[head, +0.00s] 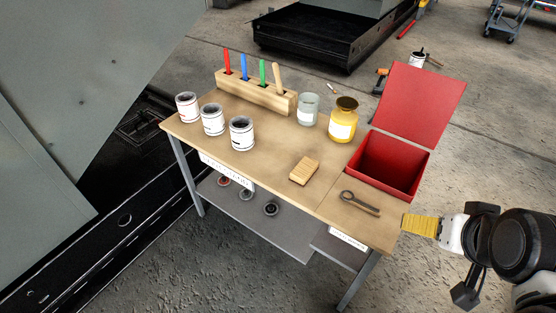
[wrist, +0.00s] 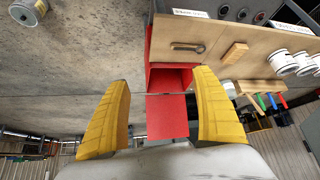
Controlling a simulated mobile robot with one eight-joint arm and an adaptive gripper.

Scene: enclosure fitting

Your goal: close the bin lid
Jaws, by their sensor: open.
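The red bin (head: 386,168) stands at the right end of the workbench, and its inside is visible. Its red lid (head: 420,103) is raised, standing up and leaning back from the bin's far edge. My gripper (head: 406,226) has yellow fingers and is off the bench's right end, to the right of and nearer than the bin, touching nothing that I can see. In the wrist view, the open yellow fingers (wrist: 163,108) are apart and empty, with the lid (wrist: 167,117) and the bin (wrist: 161,46) seen between and beyond them.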

